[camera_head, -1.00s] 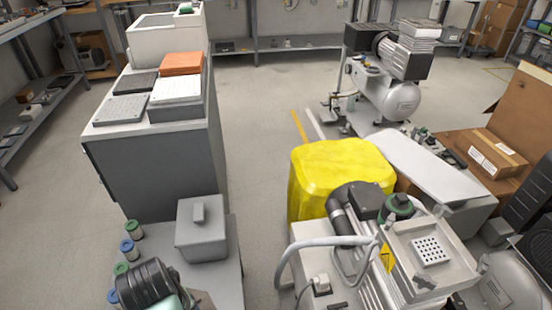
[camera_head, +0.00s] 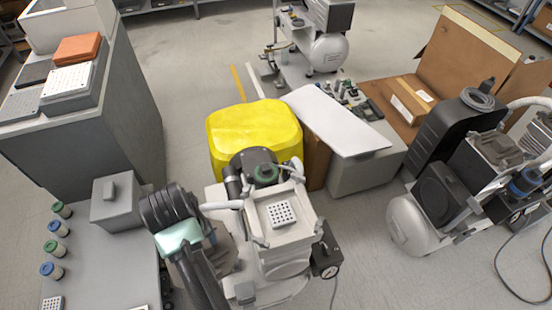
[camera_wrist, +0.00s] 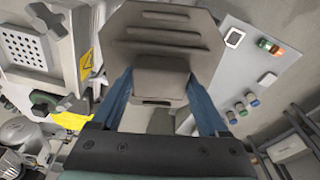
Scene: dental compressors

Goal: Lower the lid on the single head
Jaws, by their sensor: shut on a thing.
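The single head (camera_head: 265,230) is a pale machine top with an open square recess and a dotted plate (camera_head: 281,213) in it. It also shows at the left of the wrist view (camera_wrist: 50,60). My gripper (camera_wrist: 160,84) has two blue fingers shut on the raised block of a grey-brown lid (camera_wrist: 165,32), an eight-sided plate with slots. The lid is held up beside the head, not over its recess. In the head view my wrist hides most of the gripper and lid, just left of the head.
A yellow bin (camera_head: 250,135) stands behind the head. A grey worktop (camera_head: 95,275) at left holds a grey box (camera_head: 117,200) and several capped jars (camera_head: 60,230). Another compressor (camera_head: 440,200) stands at right.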

